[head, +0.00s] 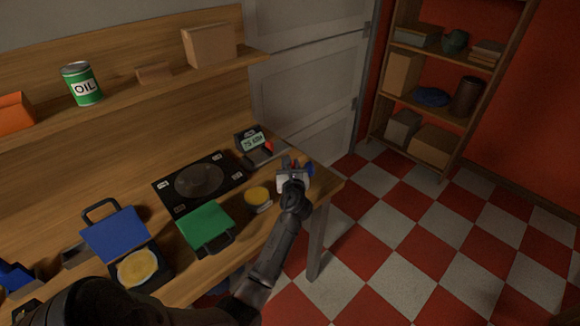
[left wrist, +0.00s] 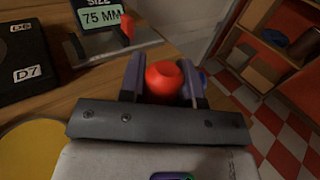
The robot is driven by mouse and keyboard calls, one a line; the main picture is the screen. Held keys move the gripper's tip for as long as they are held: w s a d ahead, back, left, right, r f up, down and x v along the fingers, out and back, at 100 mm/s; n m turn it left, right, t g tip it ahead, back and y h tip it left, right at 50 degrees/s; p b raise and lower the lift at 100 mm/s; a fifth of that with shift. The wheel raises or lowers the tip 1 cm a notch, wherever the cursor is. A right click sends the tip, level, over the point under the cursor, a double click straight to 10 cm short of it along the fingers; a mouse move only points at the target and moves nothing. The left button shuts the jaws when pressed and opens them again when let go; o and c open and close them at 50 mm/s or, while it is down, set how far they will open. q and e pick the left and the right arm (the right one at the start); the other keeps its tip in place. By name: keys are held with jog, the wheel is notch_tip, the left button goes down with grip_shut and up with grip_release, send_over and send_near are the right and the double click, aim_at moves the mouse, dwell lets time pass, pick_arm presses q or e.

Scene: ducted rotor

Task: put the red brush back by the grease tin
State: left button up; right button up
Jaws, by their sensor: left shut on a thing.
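My left gripper (head: 293,170) is over the right end of the wooden bench. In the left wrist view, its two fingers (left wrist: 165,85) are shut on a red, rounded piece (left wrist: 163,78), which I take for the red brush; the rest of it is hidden. In the head view only a little red shows at the fingers. A round yellow-topped tin with a pale label (head: 258,196), likely the grease tin, stands on the bench just left of the gripper. Its yellow top (left wrist: 35,150) shows at the left wrist view's left edge. My right gripper is not in view.
A gauge reading 75 MM (head: 250,141) with a red lever stands behind the gripper. A black plate (head: 165,190), a green-lidded case (head: 205,226) and an open blue-lidded box (head: 115,233) lie to the left. Something blue (head: 309,169) is just right of the gripper, near the bench end.

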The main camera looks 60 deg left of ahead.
pick_arm(q)
jog(key=o, duration=0.9)
jog(key=shift+f, duration=0.1)
jog(key=shift+r, duration=0.25)
jog(key=s+d+f+n+g+h, duration=0.1)
jog(key=s+d+f+n+h, duration=0.3)
jog(key=s+d+n, duration=0.3)
jog(key=s+d+f+n+g+h+p, duration=0.1)
jog(key=s+d+f+n+h, duration=0.3)
jog(key=s+d+n+h, duration=0.3)
jog(key=s+d+f+n+g+h+p, duration=0.1)
jog(key=s+d+f+n+h, duration=0.4)
jog(key=s+d, duration=1)
jog(key=shift+s+d+n+g+h, duration=0.15)
jog(key=shift+d+n, duration=0.2)
jog(key=shift+d, duration=1.15)
jog(key=shift+d+n+g+h, duration=0.1)
jog(key=shift+d+n+g, duration=0.15)
jog(key=shift+d, duration=1.3)
jog(key=shift+s+d+n+g+h, duration=0.1)
jog(key=shift+d+n, duration=0.3)
jog(key=shift+d, duration=1.1)
